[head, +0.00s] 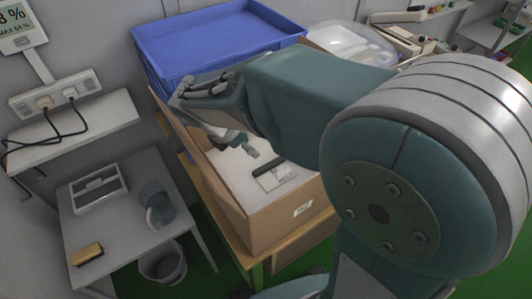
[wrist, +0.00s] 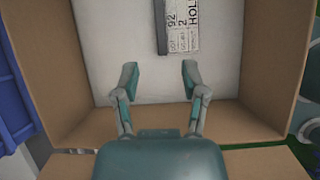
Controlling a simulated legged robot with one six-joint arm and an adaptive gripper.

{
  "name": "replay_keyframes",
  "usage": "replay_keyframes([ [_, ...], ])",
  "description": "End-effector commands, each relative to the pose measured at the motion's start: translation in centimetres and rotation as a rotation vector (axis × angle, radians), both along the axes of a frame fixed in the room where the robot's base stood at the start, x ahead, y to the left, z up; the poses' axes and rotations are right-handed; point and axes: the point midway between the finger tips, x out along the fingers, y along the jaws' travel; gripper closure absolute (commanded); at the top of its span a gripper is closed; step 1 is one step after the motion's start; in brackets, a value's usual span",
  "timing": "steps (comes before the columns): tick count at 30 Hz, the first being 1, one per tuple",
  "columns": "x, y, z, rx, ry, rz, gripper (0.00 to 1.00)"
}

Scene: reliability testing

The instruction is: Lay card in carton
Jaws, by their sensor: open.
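The cardboard carton (head: 268,226) stands open on a wooden table. Its brown walls (wrist: 271,65) surround a pale floor in the wrist view. A white printed card (head: 277,178) with a black strip along one edge lies flat on that floor. In the wrist view the card (wrist: 184,28) is at the top, its far end cut off by the frame. My gripper (wrist: 160,74) is open, with nothing between its fingers. It points down into the carton, apart from the card, which lies beyond the fingertips. In the head view my arm hides part of the carton.
A blue tray (head: 215,48) stands behind the carton, close to my arm. A clear plastic bin (head: 350,45) is at the back right. A grey side table (head: 118,222) at left holds a brush (head: 87,254) and a cup (head: 155,203). A bucket (head: 163,264) stands below.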

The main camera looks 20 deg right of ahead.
Motion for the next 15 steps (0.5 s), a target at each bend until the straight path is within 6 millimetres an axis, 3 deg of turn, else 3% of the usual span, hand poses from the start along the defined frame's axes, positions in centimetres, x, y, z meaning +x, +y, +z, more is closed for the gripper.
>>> replay_keyframes([
  [6,-4.0,-3.3,3.0,0.231,-0.208,-0.420,0.44],
  [15,-10.6,-6.1,5.7,0.619,-0.501,-1.136,0.44],
])
